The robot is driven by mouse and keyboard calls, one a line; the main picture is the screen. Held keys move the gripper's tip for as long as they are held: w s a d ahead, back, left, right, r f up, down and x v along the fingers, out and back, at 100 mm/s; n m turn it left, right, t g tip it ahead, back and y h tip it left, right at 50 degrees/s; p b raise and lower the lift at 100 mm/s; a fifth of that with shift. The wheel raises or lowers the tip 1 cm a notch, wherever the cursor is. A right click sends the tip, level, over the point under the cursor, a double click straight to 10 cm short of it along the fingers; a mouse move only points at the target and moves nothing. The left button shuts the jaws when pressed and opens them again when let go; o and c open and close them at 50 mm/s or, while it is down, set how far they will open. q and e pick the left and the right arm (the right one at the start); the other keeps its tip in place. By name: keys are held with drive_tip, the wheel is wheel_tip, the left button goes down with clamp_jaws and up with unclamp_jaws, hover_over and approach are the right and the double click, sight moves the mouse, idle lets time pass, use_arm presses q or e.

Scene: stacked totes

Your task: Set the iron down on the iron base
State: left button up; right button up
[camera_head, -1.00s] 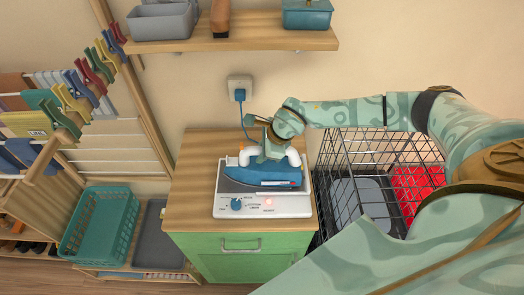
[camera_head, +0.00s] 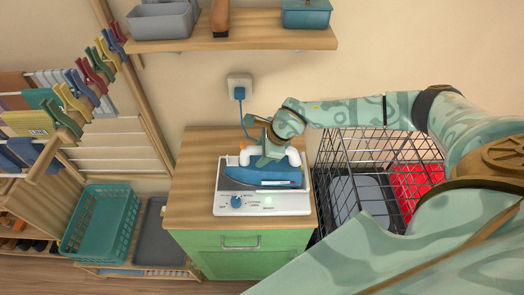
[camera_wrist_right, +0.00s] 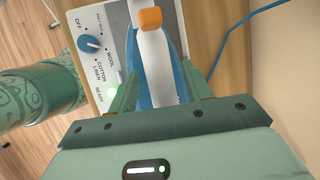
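The blue iron (camera_head: 258,186) with white end parts sits on the white iron base (camera_head: 290,210), its tip toward the left. A green light shows on the base panel. My right gripper (camera_head: 268,158) is over the iron from above and hides part of its handle. In the right wrist view, my right gripper's fingers (camera_wrist_right: 159,85) stand apart on both sides of the iron's white handle (camera_wrist_right: 153,50), with blue body showing beside it. The base's panel with its blue dial (camera_wrist_right: 90,43) is left of the iron there. My left gripper is not in view.
The base stands on a wooden-topped green cabinet (camera_head: 240,250). A black wire crate (camera_head: 335,165) is close on the right. A blue plug (camera_head: 239,94) and cord are at the wall behind. A shelf (camera_head: 260,38) hangs above. A teal basket (camera_head: 100,225) stands lower left.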

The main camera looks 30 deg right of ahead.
drive_tip(key=v, duration=1.6)
drive_tip(key=shift+r+b, duration=0.15)
drive_tip(key=shift+b, duration=0.15)
drive_tip(key=shift+s, duration=0.1)
